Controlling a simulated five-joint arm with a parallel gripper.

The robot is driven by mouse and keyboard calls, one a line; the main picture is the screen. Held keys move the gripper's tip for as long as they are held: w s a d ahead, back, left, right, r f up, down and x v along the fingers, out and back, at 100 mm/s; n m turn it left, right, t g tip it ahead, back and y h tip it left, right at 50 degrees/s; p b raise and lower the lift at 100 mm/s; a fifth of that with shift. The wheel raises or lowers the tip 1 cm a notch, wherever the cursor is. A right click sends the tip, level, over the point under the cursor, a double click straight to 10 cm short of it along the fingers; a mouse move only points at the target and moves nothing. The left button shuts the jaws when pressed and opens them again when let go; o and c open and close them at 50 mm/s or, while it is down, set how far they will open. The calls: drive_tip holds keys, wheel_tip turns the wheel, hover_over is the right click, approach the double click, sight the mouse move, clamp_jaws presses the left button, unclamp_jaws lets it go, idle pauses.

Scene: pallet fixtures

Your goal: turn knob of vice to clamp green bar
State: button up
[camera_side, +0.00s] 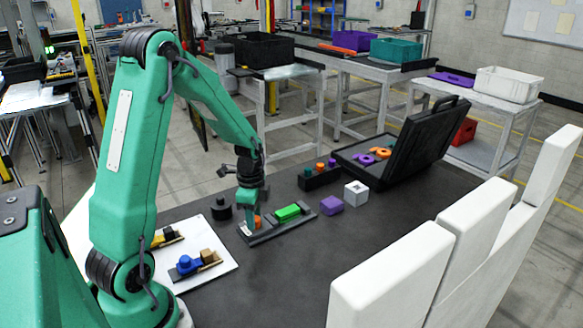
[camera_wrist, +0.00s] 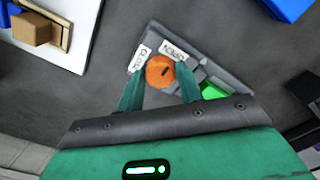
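The dark grey vice (camera_side: 262,236) lies on the dark table, with the green bar (camera_side: 288,213) in it. The vice also shows in the wrist view (camera_wrist: 205,76), where the green bar (camera_wrist: 212,91) is partly hidden behind my gripper. The vice's round orange knob (camera_side: 257,222) is at its near left end. In the wrist view the knob (camera_wrist: 160,72) has a dark slot and sits between labels reading CLOSE and OPEN. My gripper (camera_side: 252,208) points down over the knob. Its green fingers (camera_wrist: 160,80) are apart, one on each side of the knob, with slight gaps showing.
A white board (camera_side: 215,270) with blue and yellow fixtures lies at left. A black cylinder (camera_side: 221,209), a purple block (camera_side: 331,205), a white holed cube (camera_side: 356,194) and a black peg holder (camera_side: 318,181) stand nearby. An open black case (camera_side: 420,140) is behind. The table's front middle is clear.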

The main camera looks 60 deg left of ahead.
drive_tip(key=c, duration=0.5)
drive_tip(key=shift+n, duration=0.4)
drive_tip(key=n, duration=0.6)
drive_tip(key=shift+n, duration=0.4)
drive_tip(key=n, duration=1)
drive_tip(key=shift+r+n, duration=0.1)
drive_tip(key=shift+n, duration=0.2)
